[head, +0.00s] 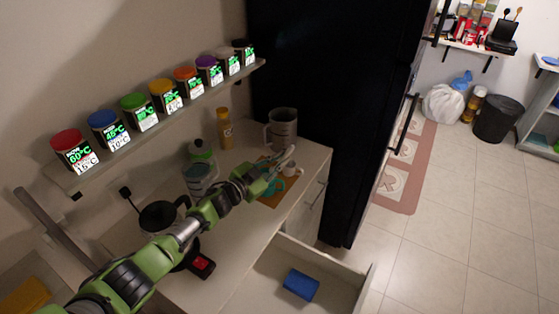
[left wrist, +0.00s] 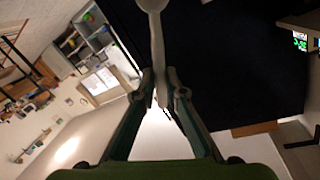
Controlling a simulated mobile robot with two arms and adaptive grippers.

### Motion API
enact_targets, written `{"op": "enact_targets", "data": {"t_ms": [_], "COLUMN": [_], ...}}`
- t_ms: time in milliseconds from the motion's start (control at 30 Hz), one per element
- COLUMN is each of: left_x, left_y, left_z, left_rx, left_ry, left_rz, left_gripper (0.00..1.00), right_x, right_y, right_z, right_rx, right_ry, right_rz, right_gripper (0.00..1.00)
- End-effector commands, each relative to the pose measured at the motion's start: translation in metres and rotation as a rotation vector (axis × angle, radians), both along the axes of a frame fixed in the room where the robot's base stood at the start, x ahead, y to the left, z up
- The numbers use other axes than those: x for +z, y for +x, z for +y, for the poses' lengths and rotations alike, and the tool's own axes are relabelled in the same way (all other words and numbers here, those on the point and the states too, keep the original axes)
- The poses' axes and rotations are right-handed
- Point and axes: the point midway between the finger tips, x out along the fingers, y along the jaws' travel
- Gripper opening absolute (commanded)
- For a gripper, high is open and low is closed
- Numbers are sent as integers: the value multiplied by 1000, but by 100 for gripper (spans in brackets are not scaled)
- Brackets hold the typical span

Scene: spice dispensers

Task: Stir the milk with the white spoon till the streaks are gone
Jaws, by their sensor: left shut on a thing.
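My left gripper (head: 272,170) reaches over the counter and is shut on the white spoon (left wrist: 156,38). In the left wrist view the handle sits between the fingertips (left wrist: 160,88), and the spoon extends toward the top edge. In the head view a pale piece, seemingly the spoon (head: 288,152), shows just beyond the gripper. A clear jug (head: 283,130) stands behind. I cannot make out the milk or any streaks. My right gripper is out of view.
A blender jar (head: 196,180), yellow bottle (head: 224,128) and dark kettle (head: 158,216) stand on the counter (head: 232,243). Several labelled jars line a shelf above. An open drawer (head: 262,283) holds a blue block (head: 301,285).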

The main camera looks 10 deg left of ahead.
Motion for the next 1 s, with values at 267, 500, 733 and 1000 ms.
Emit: {"op": "enact_targets", "data": {"t_ms": [267, 500, 733, 1000], "left_x": [14, 38, 50, 51], "left_y": [1, 1, 0, 0], "left_z": [2, 1, 0, 0], "left_rx": [0, 0, 0, 1], "left_ry": [4, 3, 1, 0], "left_rz": [-5, -5, -1, 0], "left_gripper": [0, 0, 0, 0], "right_x": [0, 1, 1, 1], "right_y": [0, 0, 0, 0], "right_z": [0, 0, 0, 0], "right_rx": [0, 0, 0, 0], "right_ry": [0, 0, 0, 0], "right_rz": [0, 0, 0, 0], "right_gripper": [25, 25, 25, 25]}}
